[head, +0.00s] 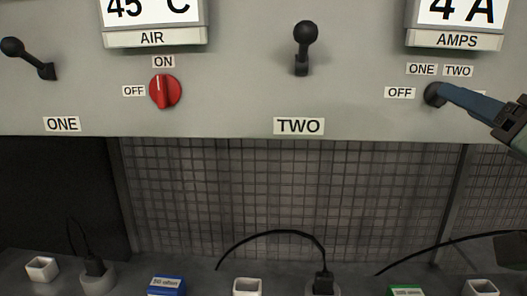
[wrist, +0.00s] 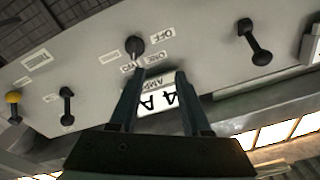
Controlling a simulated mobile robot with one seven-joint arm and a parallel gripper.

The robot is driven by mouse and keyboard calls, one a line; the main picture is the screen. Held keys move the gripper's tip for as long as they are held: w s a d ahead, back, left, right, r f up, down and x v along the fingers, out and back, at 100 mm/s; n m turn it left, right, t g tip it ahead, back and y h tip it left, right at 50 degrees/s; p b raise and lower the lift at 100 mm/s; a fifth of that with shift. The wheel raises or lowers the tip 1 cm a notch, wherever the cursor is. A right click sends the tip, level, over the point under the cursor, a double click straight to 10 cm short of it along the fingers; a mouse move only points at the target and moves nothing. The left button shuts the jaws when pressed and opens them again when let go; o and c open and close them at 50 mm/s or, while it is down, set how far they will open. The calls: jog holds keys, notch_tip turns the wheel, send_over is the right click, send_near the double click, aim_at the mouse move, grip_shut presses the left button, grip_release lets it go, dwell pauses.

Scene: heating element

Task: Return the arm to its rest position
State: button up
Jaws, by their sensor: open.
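My gripper (head: 455,97) reaches in from the right edge of the head view, up to the black selector knob (head: 435,94) beside the OFF, ONE and TWO labels. Its near finger looks blue and covers part of the knob. In the wrist view my gripper (wrist: 158,76) shows two fingers spread apart with nothing between them. The knob (wrist: 134,46) sits just beyond the tip of the left finger there; I cannot tell whether they touch. The rest of my arm is mostly out of view.
The grey panel also holds a red AIR knob (head: 165,91), black levers at left (head: 28,58) and centre (head: 303,47), and an AMPS display (head: 455,38) reading 4 A. Below, a shelf carries cables (head: 275,234), white blocks and a blue block (head: 167,286).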

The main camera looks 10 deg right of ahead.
jog(key=w+a+n+t+y+b, duration=0.1)
jog(key=w+a+n+t, duration=0.2)
jog(key=a, duration=0.7)
jog(key=s+a+r+n+t+y+b, duration=0.1)
jog(key=s+a+r+n+t, duration=0.1)
jog(key=a, duration=0.7)
jog(key=s+a+r+n+t+y, duration=0.1)
jog(key=s+a+n+t+y, duration=0.1)
jog(key=a, duration=0.7)
jog(key=s+t, duration=0.1)
jog(key=s, duration=0.1)
jog(key=shift+s+a+r+n+t+b, duration=0.3)
jog(key=shift+s+r+b, duration=0.05)
jog(key=shift+s+r, duration=0.05)
